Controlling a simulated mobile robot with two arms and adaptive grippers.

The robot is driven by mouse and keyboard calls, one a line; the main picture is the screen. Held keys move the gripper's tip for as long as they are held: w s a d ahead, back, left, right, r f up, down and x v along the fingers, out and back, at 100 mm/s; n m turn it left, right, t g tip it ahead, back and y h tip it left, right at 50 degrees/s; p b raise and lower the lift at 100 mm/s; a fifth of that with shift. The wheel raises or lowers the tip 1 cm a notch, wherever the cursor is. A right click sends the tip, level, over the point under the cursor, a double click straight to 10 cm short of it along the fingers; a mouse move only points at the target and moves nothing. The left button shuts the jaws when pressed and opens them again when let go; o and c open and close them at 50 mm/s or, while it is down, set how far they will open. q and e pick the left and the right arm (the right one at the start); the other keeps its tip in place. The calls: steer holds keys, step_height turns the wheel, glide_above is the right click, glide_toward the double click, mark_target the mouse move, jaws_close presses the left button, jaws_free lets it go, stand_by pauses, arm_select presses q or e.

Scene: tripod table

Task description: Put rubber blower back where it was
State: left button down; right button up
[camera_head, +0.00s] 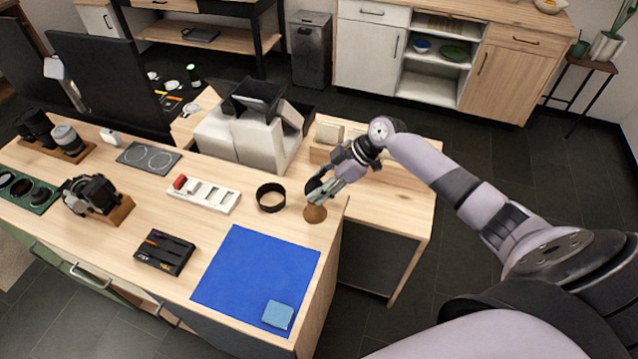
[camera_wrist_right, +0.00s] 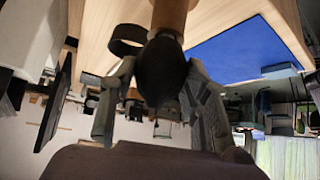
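The rubber blower (camera_wrist_right: 163,72) is a dark rounded bulb between the fingers of my right gripper (camera_head: 318,190). It also shows in the head view as a small dark shape (camera_head: 313,184), partly hidden by the fingers. In the wrist view both fingers (camera_wrist_right: 160,75) lie close against the bulb's sides, and the gripper looks shut on it. A round brown wooden stand (camera_head: 315,214) is directly below the gripper, near the table's right edge. In the wrist view the blower's narrow end meets this stand (camera_wrist_right: 172,14); whether it is fully seated is hidden. My left gripper is not in view.
A black ring (camera_head: 271,197) stands just left of the stand. A blue mat (camera_head: 253,268) with a light blue cloth (camera_head: 278,314) lies in front. A white tray (camera_head: 204,194), a black case (camera_head: 165,252) and a camera (camera_head: 92,194) are farther left. A grey-white box (camera_head: 240,140) stands behind.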

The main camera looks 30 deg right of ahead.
steer(key=shift+f+b, duration=0.3)
steer(key=o, duration=0.6)
steer(key=shift+r, duration=0.15)
steer(key=shift+r+p, duration=0.35)
steer(key=shift+p, duration=0.15)
steer(key=shift+b+v, duration=1.85)
steer(key=shift+v, duration=4.05)
